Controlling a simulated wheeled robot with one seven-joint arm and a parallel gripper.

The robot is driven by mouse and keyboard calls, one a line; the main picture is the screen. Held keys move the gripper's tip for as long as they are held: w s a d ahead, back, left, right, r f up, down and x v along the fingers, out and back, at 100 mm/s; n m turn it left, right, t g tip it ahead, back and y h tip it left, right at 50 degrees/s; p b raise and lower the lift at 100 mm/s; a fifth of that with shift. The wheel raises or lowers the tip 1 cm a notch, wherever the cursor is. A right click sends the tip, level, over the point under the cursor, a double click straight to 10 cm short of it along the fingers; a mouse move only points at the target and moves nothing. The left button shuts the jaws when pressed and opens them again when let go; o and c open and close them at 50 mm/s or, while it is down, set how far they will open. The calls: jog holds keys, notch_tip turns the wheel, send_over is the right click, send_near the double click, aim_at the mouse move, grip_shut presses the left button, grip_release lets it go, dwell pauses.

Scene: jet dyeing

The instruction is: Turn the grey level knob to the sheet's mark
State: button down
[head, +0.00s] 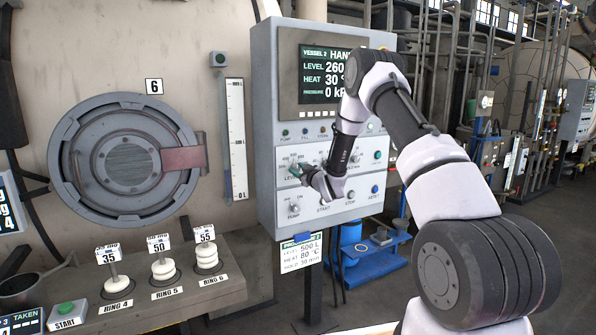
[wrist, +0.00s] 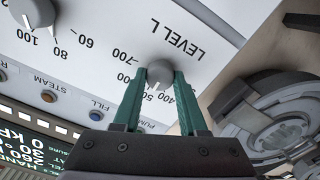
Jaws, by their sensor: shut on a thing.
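The grey level knob (wrist: 160,71) is on the panel under the label LEVEL L, and my gripper (wrist: 160,78) has its two green fingers closed on its sides. A pale pointer line shows on the knob's lower side, facing the 400 and 500 figures; its exact setting I cannot tell. In the head view my gripper (head: 298,171) is at the panel's left dial and hides the knob. The sheet (head: 302,262) below the panel reads LEVEL 500 L, HEAT 80 °C.
The panel screen (head: 327,75) shows level 260, partly covered by my arm. Another knob (wrist: 35,12) and several buttons lie beside the level dial. A ledge (head: 150,295) with numbered ring stacks is at the lower left, by the round vessel door (head: 125,165).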

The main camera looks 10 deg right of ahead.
dwell(0.3)
jog(key=shift+c, duration=2.2)
grip_release()
jog(key=v, duration=1.1)
jog(key=s+d+r+m+g+h, duration=0.25)
jog(key=s+r+m, duration=0.2)
jog(key=r, duration=0.45)
jog(key=s+d+r+m+g+h, duration=0.25)
jog(key=s+r, duration=0.35)
jog(key=r, duration=0.3)
jog(key=s+a+r+m+g, duration=0.1)
jog(key=s+r+m+g, duration=0.1)
jog(key=s, duration=1.3)
jog(key=s+a+r+m+g+y, duration=0.1)
jog(key=s+r+m+g, duration=0.2)
jog(key=s, duration=1.3)
jog(key=shift+s+a+m+y, duration=0.3)
jog(key=shift+a+m, duration=0.1)
